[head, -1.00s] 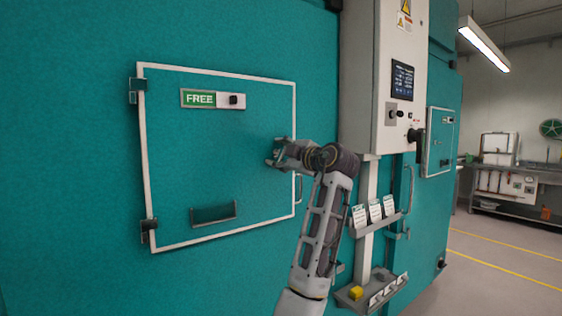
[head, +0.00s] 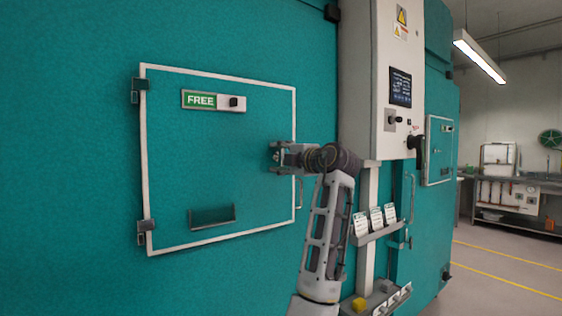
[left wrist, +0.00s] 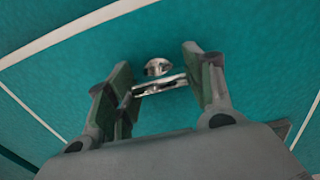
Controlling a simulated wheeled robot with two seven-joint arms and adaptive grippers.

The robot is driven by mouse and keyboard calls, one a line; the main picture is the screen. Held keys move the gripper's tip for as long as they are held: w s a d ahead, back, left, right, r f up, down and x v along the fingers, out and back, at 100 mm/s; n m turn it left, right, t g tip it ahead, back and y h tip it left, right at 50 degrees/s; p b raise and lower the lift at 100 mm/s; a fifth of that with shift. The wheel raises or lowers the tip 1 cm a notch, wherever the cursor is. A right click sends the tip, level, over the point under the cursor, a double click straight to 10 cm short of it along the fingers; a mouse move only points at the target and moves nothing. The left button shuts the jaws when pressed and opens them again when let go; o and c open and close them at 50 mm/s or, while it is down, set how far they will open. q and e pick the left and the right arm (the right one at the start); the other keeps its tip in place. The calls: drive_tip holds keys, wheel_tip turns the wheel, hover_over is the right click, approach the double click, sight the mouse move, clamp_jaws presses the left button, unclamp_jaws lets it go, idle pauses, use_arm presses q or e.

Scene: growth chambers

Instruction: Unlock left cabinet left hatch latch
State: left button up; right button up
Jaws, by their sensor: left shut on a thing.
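The left hatch is a teal panel with a white frame (head: 292,110) on the teal cabinet front, and it looks closed. Its latch, a small metallic bar (left wrist: 160,87) beside a round metal boss (left wrist: 157,67), shows in the left wrist view. My left gripper (head: 273,156) is at the hatch's right side, just inside the frame. In the head view the gripper hides the latch. My right gripper is out of view.
A green FREE sign with a black knob (head: 234,102) is on the hatch, above a small tray-like handle (head: 212,216). A grey control box (head: 382,70) with a screen stands to the right. Below it is a card rack (head: 374,233). Open floor lies at far right.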

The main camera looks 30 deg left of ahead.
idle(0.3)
use_arm(q)
drive_tip(key=o, duration=1)
drive_tip(key=shift+o, duration=0.2)
drive_tip(key=v, duration=1.2)
drive_tip(key=shift+f, duration=0.1)
